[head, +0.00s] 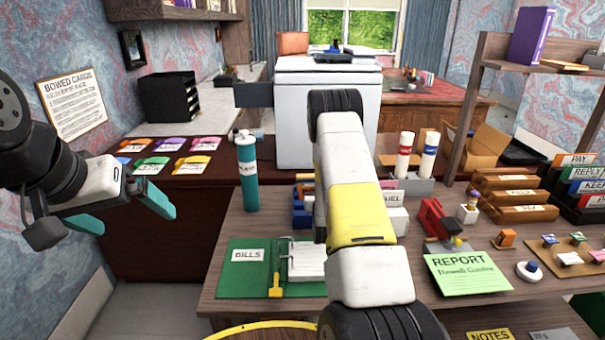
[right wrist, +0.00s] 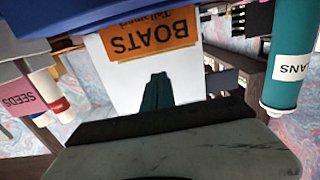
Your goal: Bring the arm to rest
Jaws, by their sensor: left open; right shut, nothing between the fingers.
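My left gripper (head: 122,212) is at the left of the head view, with its two teal fingers spread apart and nothing between them. It is in the air, to the left of the desk (head: 225,285). My right arm rises through the middle of the head view, and its gripper cannot be made out there. In the right wrist view the teal fingers of my right gripper (right wrist: 157,92) are together and empty. Behind them is a white surface with an orange label reading BOATS (right wrist: 150,38), upside down in that view.
A teal tube (head: 247,175) stands at the desk's left back; a labelled teal tube (right wrist: 287,60) shows in the right wrist view. A green BILLS folder (head: 240,280), a REPORT sheet (head: 470,275) and a wooden shelf (head: 465,125) are around my right arm.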

